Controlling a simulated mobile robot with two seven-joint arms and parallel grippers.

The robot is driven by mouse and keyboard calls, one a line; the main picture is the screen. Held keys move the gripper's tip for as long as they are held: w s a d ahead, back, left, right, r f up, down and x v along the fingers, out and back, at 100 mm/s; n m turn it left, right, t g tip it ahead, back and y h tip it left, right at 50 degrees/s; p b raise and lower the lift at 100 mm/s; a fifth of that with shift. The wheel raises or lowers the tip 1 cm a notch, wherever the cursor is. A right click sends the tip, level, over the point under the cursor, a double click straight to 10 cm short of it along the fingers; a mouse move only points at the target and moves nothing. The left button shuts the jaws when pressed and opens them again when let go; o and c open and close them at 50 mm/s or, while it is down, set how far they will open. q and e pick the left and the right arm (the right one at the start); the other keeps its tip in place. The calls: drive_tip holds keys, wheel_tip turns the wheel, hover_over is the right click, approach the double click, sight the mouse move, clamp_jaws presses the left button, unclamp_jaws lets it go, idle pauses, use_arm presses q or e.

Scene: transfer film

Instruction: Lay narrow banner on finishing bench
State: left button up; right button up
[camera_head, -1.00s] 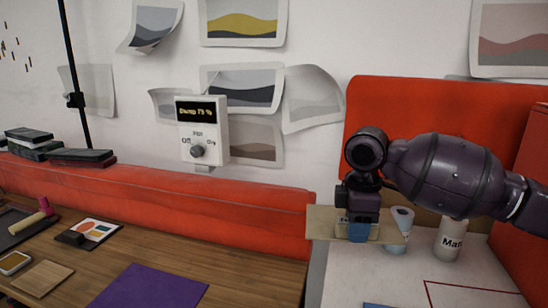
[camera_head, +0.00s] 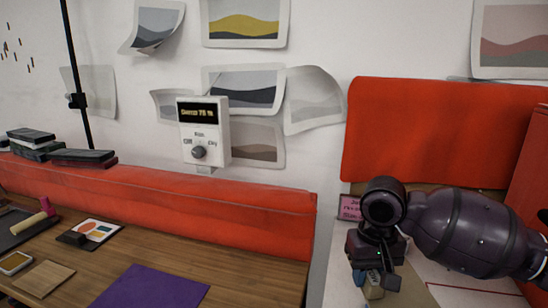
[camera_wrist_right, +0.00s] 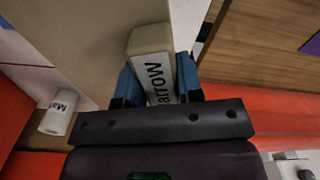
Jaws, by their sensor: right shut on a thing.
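My right gripper (camera_head: 368,280) is low over the white-topped surface (camera_head: 340,285) on the right in the head view. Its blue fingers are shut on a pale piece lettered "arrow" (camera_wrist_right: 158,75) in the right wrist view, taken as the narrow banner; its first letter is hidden. In the head view only a small tan end of the narrow banner (camera_head: 374,290) shows below the gripper. I cannot tell whether it touches the surface. Which surface is the finishing bench is not clear. My left gripper is not in view.
A wooden bench (camera_head: 250,275) with a purple sheet (camera_head: 150,288) lies to the left. Red padded panels (camera_head: 430,130) stand behind the white surface. A pink sign (camera_head: 350,207) stands near my wrist.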

drive_tip(key=shift+m, duration=0.3)
drive_tip(key=s+f, duration=0.1)
drive_tip(key=f, duration=0.1)
drive_tip(key=s+d+f, duration=0.1)
drive_tip(key=s+f, duration=0.1)
drive_tip(key=s+d+f, duration=0.1)
drive_tip(key=s+f, duration=0.1)
drive_tip(key=f, duration=0.1)
drive_tip(key=shift+d, duration=0.25)
drive_tip(key=shift+w+r, duration=0.1)
drive_tip(key=shift+r, duration=0.05)
